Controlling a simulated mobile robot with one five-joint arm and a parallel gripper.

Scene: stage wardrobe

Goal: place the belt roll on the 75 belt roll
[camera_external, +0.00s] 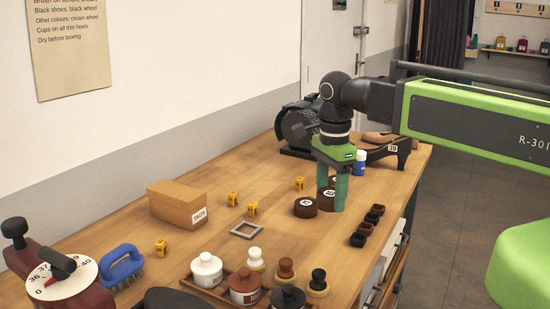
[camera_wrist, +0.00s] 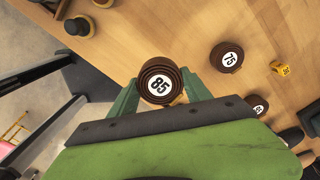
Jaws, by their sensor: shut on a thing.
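A brown belt roll with a white 85 label (camera_wrist: 159,83) sits between the two green fingers of my gripper (camera_wrist: 158,92), which is shut on it. The held roll also shows between the fingers in the external view (camera_external: 327,201); I cannot tell how far it is above the bench. The 75 belt roll (camera_wrist: 227,57) lies flat on the wood, apart from the gripper, label up. In the external view the 75 belt roll (camera_external: 305,208) is just left of my gripper (camera_external: 332,200). A third roll (camera_wrist: 256,106) is partly hidden behind the gripper body in the wrist view.
A yellow numbered block (camera_wrist: 280,69) stands near the 75 roll. A grey square frame (camera_external: 247,230) and a TAGS box (camera_external: 178,204) are farther left. A dark bench machine (camera_external: 297,127) stands behind.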

